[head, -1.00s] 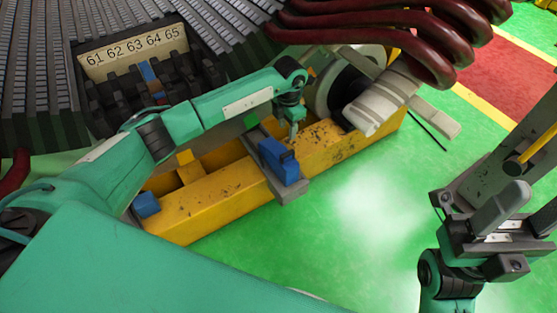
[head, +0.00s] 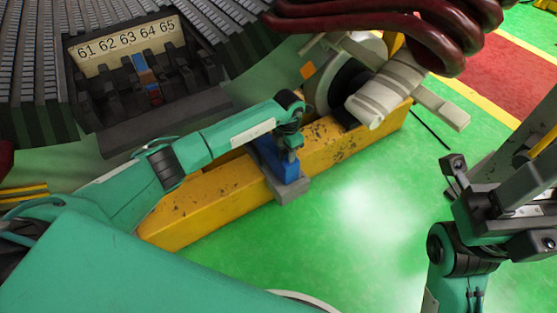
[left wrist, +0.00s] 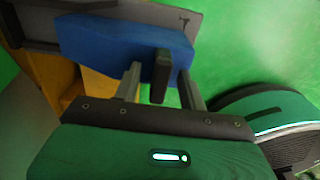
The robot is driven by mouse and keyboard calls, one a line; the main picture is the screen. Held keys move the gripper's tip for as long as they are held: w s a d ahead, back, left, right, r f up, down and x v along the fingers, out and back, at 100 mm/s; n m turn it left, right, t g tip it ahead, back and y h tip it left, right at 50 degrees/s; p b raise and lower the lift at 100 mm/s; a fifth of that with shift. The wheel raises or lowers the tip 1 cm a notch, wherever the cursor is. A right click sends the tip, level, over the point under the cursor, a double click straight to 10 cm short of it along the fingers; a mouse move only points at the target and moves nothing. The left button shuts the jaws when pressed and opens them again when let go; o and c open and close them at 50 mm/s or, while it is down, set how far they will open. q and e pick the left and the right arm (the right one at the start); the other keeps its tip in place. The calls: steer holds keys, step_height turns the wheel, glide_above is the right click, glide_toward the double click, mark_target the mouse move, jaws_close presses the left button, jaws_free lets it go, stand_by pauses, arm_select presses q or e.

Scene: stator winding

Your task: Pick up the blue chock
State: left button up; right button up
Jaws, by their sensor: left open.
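The blue chock (head: 273,160) sits on a grey plate (head: 290,189) that lies across a yellow beam. In the left wrist view it is the large blue block (left wrist: 95,40), with a dark upright bar (left wrist: 160,75) in front of it. My left gripper (head: 290,155) is at the chock and hides part of it in the head view. Its two fingers (left wrist: 160,86) are open, one on each side of the dark bar; contact cannot be told. My right gripper (head: 490,195) is at the right, away from the chock, and its jaw state is unclear.
The yellow beam (head: 200,207) lies on the green floor (head: 345,225). Dark red coils (head: 390,25) hang at the top. A pale wrapped roll (head: 385,90) rests at the beam's far end.

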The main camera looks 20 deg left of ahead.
arm_select(q)
steer(key=shift+f, duration=0.25)
jaws_close()
steer(key=shift+r, duration=0.1)
steer(key=shift+r, duration=0.1)
